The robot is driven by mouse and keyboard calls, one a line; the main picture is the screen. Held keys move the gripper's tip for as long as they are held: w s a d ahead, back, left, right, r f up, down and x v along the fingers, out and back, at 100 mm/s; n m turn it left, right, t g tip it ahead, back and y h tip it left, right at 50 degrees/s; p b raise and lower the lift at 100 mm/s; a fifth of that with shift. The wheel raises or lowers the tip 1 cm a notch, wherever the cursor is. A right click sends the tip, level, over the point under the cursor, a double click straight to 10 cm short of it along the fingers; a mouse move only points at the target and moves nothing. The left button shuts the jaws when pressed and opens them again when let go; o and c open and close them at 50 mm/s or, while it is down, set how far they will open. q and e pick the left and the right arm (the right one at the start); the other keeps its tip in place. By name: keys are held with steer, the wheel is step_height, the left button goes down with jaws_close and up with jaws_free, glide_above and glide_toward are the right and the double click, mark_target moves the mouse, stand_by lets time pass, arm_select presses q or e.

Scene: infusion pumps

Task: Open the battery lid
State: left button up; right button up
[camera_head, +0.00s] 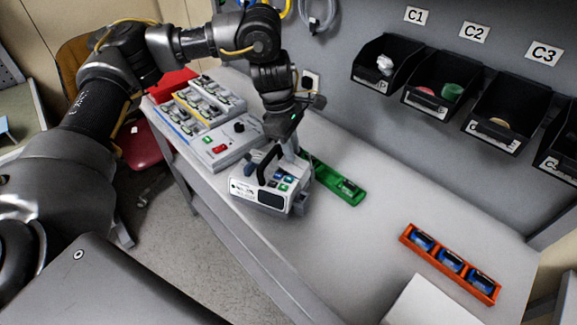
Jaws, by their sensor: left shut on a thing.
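A white infusion pump (259,193) with a dark screen, coloured buttons and a black handle (269,160) stands on the grey bench near its front edge. My left gripper (294,154) reaches down from above to the pump's far right side, behind the handle. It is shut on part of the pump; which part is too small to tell. I cannot make out a battery lid, as the gripper and the pump's body hide that side. My right gripper is out of view.
A green tray (352,194) lies right behind the pump. A grey device with a red switch (222,148) and a rack of small parts (202,105) stand left. An orange tray (411,240) holds blue items. Black wall bins (372,78) hang behind. The bench middle is clear.

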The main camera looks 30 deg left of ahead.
arm_select(q)
steer(key=shift+s+d+r, duration=0.1)
stand_by(0.4)
steer(key=shift+r+y+p, duration=0.1)
steer(key=shift+y+p, duration=0.2)
steer(key=shift+p, duration=0.45)
steer(key=shift+d, duration=0.15)
steer(key=shift+p, duration=0.3)
